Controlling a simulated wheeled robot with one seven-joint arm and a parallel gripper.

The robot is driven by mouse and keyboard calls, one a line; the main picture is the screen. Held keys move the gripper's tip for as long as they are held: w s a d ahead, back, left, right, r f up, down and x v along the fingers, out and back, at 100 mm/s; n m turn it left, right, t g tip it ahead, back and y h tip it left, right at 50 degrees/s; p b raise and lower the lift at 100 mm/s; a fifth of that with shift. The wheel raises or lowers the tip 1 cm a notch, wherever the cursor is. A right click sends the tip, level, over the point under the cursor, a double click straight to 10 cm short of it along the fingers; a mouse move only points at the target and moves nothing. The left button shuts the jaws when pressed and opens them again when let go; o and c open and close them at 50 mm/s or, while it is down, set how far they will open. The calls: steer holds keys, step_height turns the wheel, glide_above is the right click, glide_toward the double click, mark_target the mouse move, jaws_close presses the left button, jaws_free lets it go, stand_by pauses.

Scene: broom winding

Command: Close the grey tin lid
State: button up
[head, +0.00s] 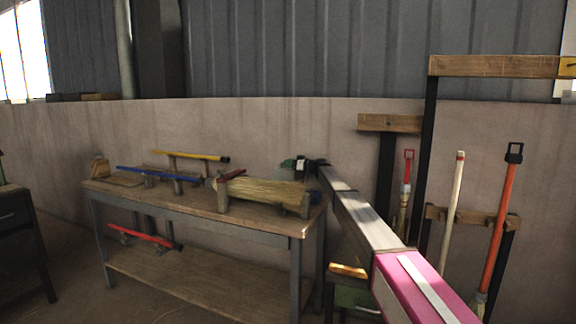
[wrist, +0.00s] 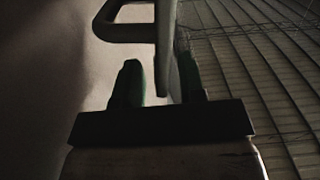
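My gripper (head: 300,165) is at the far end of my arm, over or behind the right end of the workbench; its dark body and green fingertips show. In the dark wrist view its two green fingers (wrist: 157,85) stand apart. A grey upright strip (wrist: 166,45) reaches down between them, closer to the right finger, with a gap to the left one. A grey loop (wrist: 125,35) shows at the top left of the strip. I cannot tell whether these are part of the grey tin lid. No tin or lid is clearly seen in the head view; my arm may hide it.
The workbench (head: 262,222) holds a straw bundle (head: 262,192) on supports, a blue bar (head: 158,173) and a yellow bar (head: 198,156). A red bar (head: 140,236) lies on its lower shelf. Brooms hang on a rack (head: 476,217) at right. A green cabinet (head: 355,299) stands beneath my arm.

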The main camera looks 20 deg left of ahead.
steer(key=shift+a, duration=0.4)
jaws_close()
steer(key=shift+s, duration=0.1)
steer(key=shift+s+a+r+n, duration=0.1)
steer(key=shift+s+r+n, duration=0.15)
steer(key=shift+s+n, duration=0.75)
steer(key=s+f+n, duration=0.1)
steer(key=s+n, duration=0.6)
steer(key=s, duration=0.1)
steer(key=shift+a+f, duration=0.15)
steer(key=shift+a, duration=0.15)
